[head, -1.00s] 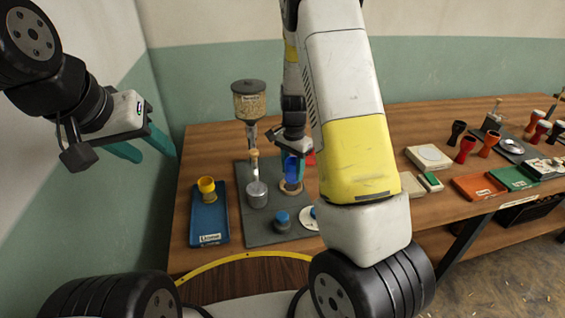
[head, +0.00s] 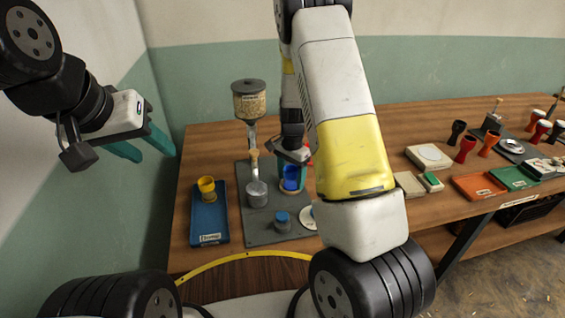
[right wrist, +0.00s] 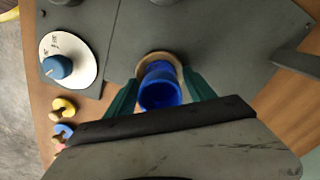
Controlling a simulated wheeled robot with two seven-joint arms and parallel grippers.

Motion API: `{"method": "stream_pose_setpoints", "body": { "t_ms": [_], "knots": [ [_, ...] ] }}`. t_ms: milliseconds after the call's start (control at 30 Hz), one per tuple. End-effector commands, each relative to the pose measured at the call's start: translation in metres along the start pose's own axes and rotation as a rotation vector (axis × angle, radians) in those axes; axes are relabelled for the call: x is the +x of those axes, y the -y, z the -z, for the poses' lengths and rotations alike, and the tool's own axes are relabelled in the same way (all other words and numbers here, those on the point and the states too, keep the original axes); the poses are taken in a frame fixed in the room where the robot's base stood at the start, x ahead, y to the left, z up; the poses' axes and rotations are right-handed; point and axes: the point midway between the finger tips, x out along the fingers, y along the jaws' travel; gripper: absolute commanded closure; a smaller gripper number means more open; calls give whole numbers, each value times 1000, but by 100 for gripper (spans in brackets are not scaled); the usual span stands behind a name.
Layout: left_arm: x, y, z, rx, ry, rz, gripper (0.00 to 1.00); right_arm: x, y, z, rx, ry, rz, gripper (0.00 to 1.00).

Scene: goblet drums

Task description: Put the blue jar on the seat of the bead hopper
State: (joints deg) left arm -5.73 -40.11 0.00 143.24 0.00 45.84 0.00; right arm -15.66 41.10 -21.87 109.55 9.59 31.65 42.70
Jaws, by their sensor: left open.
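The blue jar (head: 291,178) stands upright or nearly so at the bead hopper (head: 249,101), above its round wooden seat. In the right wrist view the blue jar (right wrist: 160,88) overlaps the pale wooden ring of the seat (right wrist: 160,60), and I see into its open mouth. My right gripper (right wrist: 161,82) has a teal finger on each side of the jar. Whether the fingers press on it or stand slightly apart I cannot tell. Most of the seat is hidden in the head view. My left gripper (head: 143,148) is open and empty, raised left of the table.
A blue tray (head: 208,226) with a yellow cup (head: 207,187) lies left of the hopper's grey base (head: 262,236). A blue-knobbed piece (head: 282,222) and a white disc (right wrist: 85,45) are close in front. My right arm hides the table's middle.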

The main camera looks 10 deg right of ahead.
Motion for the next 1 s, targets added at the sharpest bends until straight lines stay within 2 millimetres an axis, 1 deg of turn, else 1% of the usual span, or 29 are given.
{"method": "stream_pose_setpoints", "body": {
  "t_ms": [167, 267, 367, 500, 600, 700, 800, 900, 1000],
  "knots": [
    [0, 0, 0, 0, 0, 0, 53, -4, 0, 0, 0, -1, 2, 37],
    [0, 0, 0, 0, 0, 0, 53, -15, 1, 0, -1, -2, 3, 37],
    [0, 0, 0, 0, 0, 0, 53, -34, 1, 0, 0, -3, 4, 37],
    [0, 0, 0, 0, 0, 0, 53, -66, 1, 0, -2, -4, 5, 37],
    [0, 0, 0, 0, 0, 0, 53, -87, 1, 0, 0, -2, 5, 37],
    [0, 0, 0, 0, 0, 0, 53, -103, 1, 0, -2, -2, 3, 37],
    [0, 0, 0, 0, 0, 0, 53, -115, 1, 0, 0, -1, 3, 37],
    [0, 0, 0, 0, 0, 0, 53, -123, 0, 0, -1, 0, 4, 37],
    [0, 0, 0, 0, 0, 0, 53, -135, -4, -4, -23, 6, 26, 37]
  ]
}}
